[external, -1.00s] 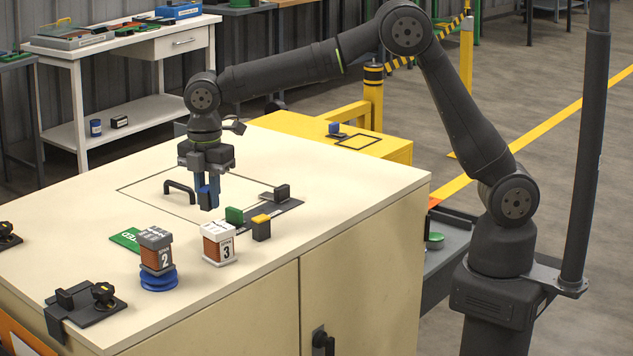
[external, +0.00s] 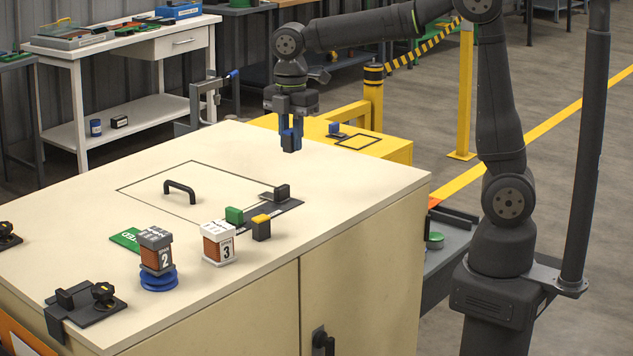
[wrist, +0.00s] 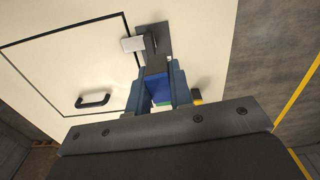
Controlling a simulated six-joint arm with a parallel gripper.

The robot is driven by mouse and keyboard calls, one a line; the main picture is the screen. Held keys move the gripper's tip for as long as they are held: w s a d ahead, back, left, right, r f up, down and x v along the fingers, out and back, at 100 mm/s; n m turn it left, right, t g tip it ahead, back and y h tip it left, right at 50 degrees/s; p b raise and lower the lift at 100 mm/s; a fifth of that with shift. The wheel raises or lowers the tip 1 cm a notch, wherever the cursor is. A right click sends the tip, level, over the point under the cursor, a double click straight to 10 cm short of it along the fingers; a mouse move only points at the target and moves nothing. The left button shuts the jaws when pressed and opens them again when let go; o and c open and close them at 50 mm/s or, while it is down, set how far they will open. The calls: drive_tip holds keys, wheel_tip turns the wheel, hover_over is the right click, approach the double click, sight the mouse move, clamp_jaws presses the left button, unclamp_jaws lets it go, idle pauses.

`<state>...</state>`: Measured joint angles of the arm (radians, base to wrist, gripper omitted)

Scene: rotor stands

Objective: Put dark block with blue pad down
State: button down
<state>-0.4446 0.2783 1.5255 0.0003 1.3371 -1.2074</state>
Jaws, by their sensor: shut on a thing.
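My gripper (external: 291,128) is shut on the dark block with blue pad (external: 290,144), holding it in the air above the far right part of the cream cabinet top (external: 345,175). In the wrist view the block's dark end (wrist: 156,64) and blue face (wrist: 158,83) show between the two fingers. Nothing shows under the block touching it.
A black handle (external: 179,188) and rotor boxes 2 (external: 156,250) and 3 (external: 218,243) stand nearby. A yellow platform (external: 385,150) with a black outline lies beyond.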

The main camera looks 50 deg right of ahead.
drive_tip(key=s+d+m, duration=0.1)
drive_tip(key=s+d, duration=0.4)
drive_tip(key=d, duration=0.1)
hover_over(300, 219)
drive_tip(key=f, duration=0.7)
drive_tip(key=shift+d+f, duration=0.2)
drive_tip(key=shift+f, duration=0.2)
drive_tip(key=shift+a+f, duration=0.1)
drive_tip(key=shift+f, duration=1.95)
drive_tip(key=shift+f, duration=0.15)
drive_tip(key=c, duration=1.3)
unclamp_jaws()
